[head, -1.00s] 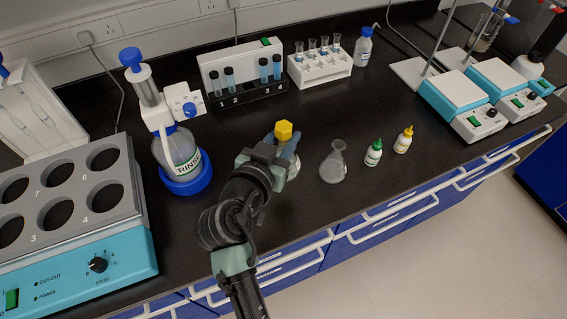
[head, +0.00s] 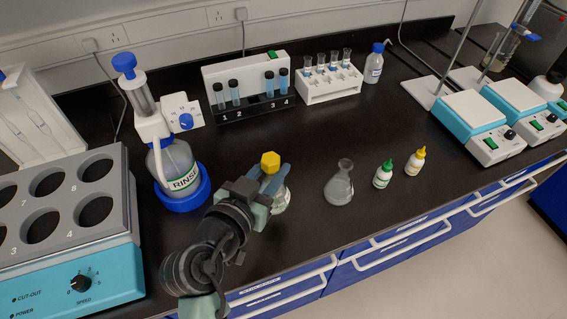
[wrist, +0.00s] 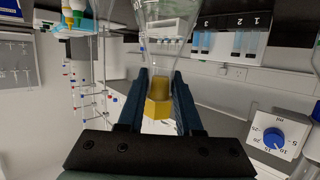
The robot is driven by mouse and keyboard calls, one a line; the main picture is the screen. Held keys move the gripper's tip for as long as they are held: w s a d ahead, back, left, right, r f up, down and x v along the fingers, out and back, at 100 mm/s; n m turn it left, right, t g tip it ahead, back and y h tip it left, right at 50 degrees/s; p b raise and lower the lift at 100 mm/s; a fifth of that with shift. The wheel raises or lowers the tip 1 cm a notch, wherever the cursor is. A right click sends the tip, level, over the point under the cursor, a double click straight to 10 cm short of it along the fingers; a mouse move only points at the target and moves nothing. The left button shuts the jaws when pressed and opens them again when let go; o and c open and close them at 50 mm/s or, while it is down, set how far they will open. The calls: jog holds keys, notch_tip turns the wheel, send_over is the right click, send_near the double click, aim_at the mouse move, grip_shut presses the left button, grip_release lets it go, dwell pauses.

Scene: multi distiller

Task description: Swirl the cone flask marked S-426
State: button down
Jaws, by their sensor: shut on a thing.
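A glass cone flask (head: 282,202) with a yellow stopper (head: 270,162) is in my gripper (head: 275,180), right of the rinse bottle in the head view. In the wrist view, my gripper (wrist: 158,90) has its two dark blue fingers on either side of the flask's neck, by the yellow stopper (wrist: 157,105). The clear flask body (wrist: 165,35) shows beyond it. My arm hides part of the flask in the head view. I cannot tell whether its base touches the bench. A second, open cone flask (head: 339,188) stands to the right. I cannot read a mark on either flask.
The rinse bottle (head: 180,170) stands close on the left. Green-capped (head: 382,177) and yellow-capped (head: 414,163) bottles stand right of the open flask. A tube rack (head: 250,108) and a white rack (head: 330,88) are behind. The bench (head: 300,135) is clear between.

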jog(key=shift+s+d+r, duration=0.15)
jog(key=shift+s+d, duration=0.15)
jog(key=shift+s, duration=0.1)
jog(key=shift+s+d+r+p, duration=0.1)
jog(key=shift+s+d+p, duration=0.15)
jog(key=shift+d+p, duration=0.3)
jog(key=shift+s+d+r+p, duration=0.1)
jog(key=shift+s+d+p, duration=0.15)
jog(key=shift+d, duration=0.45)
jog(key=w+a, duration=0.1)
jog(key=w, duration=0.1)
jog(key=w+a+p, duration=0.1)
jog(key=w+a, duration=0.1)
jog(key=shift+a+f, duration=0.2)
jog(key=s+p, duration=0.1)
jog(key=s+d+p, duration=0.1)
jog(key=s, duration=0.1)
jog(key=shift+s+r, duration=0.2)
jog(key=w+d+p, duration=0.1)
jog(key=w+d, duration=0.1)
jog(key=d, duration=0.1)
jog(key=w+d+p, duration=0.1)
jog(key=shift+d+f+p, duration=0.3)
jog(key=shift+d+p, duration=0.05)
jog(key=shift+d, duration=0.05)
